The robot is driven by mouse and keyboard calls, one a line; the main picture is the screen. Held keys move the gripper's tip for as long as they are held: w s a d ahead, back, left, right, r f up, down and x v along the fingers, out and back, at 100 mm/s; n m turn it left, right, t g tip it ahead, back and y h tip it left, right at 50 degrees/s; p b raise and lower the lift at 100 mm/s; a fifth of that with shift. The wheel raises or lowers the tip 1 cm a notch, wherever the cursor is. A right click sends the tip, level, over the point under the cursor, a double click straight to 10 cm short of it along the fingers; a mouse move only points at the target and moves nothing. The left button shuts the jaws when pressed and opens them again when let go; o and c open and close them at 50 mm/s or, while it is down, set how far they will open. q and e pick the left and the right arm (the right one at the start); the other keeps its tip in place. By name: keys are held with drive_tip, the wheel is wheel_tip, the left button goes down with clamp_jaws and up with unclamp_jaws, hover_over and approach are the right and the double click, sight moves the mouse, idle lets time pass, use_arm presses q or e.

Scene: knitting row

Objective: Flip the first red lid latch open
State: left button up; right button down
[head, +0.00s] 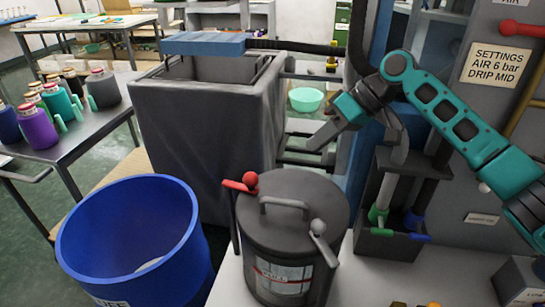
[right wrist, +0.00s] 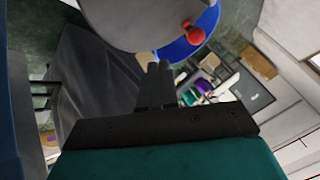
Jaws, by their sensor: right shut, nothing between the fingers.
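A dark grey pot (head: 275,265) stands on a pale surface under a round lid (head: 300,205) with a looped handle. A red latch with a ball knob (head: 249,181) sits at the lid's left rim; the red knob also shows in the right wrist view (right wrist: 194,33). A second latch with a grey knob (head: 318,227) is at the lid's front right. My right gripper (head: 321,141) is shut and empty, above and behind the lid, apart from both latches. Its closed fingers (right wrist: 156,84) show below the lid in the right wrist view. My left gripper is out of view.
A blue bin (head: 125,235) stands left of the pot, close to the red latch. A large grey tub (head: 205,125) is behind. A dark rack with green and blue fittings (head: 390,240) stands right of the pot. A table with coloured bottles (head: 75,145) is far left.

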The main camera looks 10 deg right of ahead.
drive_tip(key=x, duration=0.9)
drive_tip(key=shift+w+a, duration=0.15)
drive_tip(key=shift+a, duration=0.2)
drive_tip(key=a, duration=0.1)
drive_tip(key=s+a, duration=0.1)
drive_tip(key=a, duration=0.1)
drive_tip(key=shift+s+r, duration=0.1)
drive_tip(key=shift+s, duration=0.15)
drive_tip(key=shift+s+a, duration=0.2)
drive_tip(key=shift+a, duration=0.15)
